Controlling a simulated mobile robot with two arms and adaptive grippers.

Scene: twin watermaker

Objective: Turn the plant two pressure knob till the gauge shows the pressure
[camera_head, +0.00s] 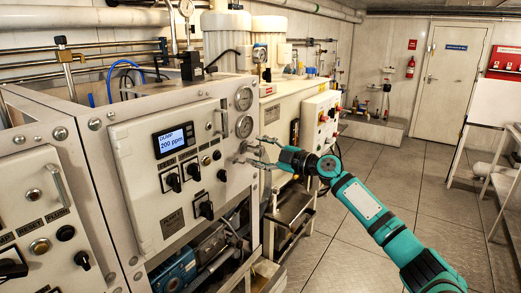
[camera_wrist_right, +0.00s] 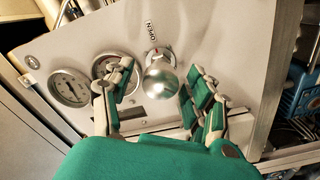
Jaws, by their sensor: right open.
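The round silver pressure knob (camera_wrist_right: 160,80) sits on the panel below a small label in the right wrist view. In the head view my right gripper (camera_head: 252,150) is at the panel's right edge, just below two round gauges, the upper gauge (camera_head: 244,98) and the lower gauge (camera_head: 244,126). One gauge (camera_wrist_right: 69,87) shows its dial in the wrist view; the other (camera_wrist_right: 108,69) is partly behind a finger. Their readings are too small to tell. My left gripper is out of view.
The plant panel (camera_head: 150,215) has a lit display (camera_head: 172,140) reading 200 ppm, black rotary switches and metal handles. Another panel (camera_head: 40,225) stands at the left. A machine with a white control box (camera_head: 320,118) stands behind my gripper.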

